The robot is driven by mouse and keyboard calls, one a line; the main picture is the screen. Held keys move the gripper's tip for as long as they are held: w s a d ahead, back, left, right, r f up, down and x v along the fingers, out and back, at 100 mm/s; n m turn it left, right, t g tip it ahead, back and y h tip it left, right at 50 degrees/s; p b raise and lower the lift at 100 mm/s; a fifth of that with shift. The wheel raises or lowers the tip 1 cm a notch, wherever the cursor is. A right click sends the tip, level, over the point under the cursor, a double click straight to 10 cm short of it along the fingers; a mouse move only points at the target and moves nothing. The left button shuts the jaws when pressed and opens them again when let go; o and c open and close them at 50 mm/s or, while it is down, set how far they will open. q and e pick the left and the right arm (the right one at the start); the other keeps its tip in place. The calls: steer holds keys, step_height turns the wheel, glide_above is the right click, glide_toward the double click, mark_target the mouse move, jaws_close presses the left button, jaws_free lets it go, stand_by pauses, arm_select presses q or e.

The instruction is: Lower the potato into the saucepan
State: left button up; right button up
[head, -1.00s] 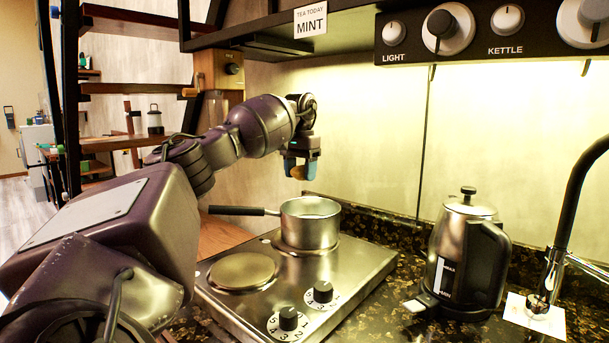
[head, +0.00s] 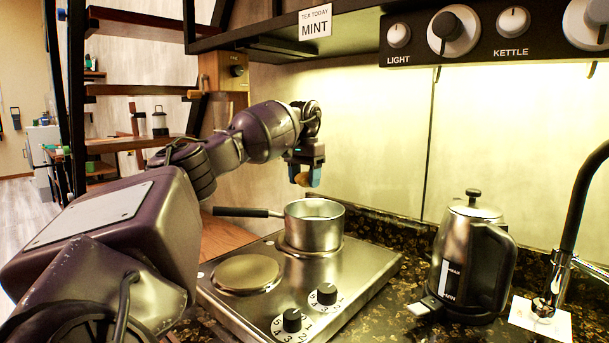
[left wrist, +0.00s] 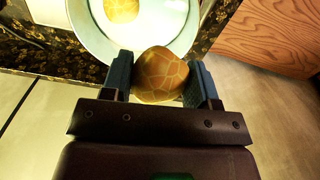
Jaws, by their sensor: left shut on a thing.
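My left gripper (head: 305,177) is shut on a brown potato (head: 301,179) and holds it above the saucepan, apart from it in the head view. In the left wrist view the potato (left wrist: 161,75) sits between the two blue fingers (left wrist: 160,82) of my left gripper and overlaps the pan's near rim. The steel saucepan (head: 314,233) stands upright on the rear burner, its black handle pointing left. Its pale inside (left wrist: 150,30) shows in the left wrist view, with another rounded, brown, potato-like thing (left wrist: 122,9) in it. My right gripper is out of view.
The hob (head: 345,268) has a bare front burner (head: 245,272) and two knobs. A kettle (head: 468,262) and a black tap (head: 575,215) stand to the right. A shelf with a control panel (head: 470,35) hangs above. The wall is close behind the pan.

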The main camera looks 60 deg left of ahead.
arm_select(q)
steer(key=shift+f, duration=4.15)
steer(key=shift+f, duration=1.1)
steer(key=o, duration=1)
steer(key=shift+o, duration=0.2)
step_height(320, 180, up, 11)
steer(key=shift+f, duration=0.1)
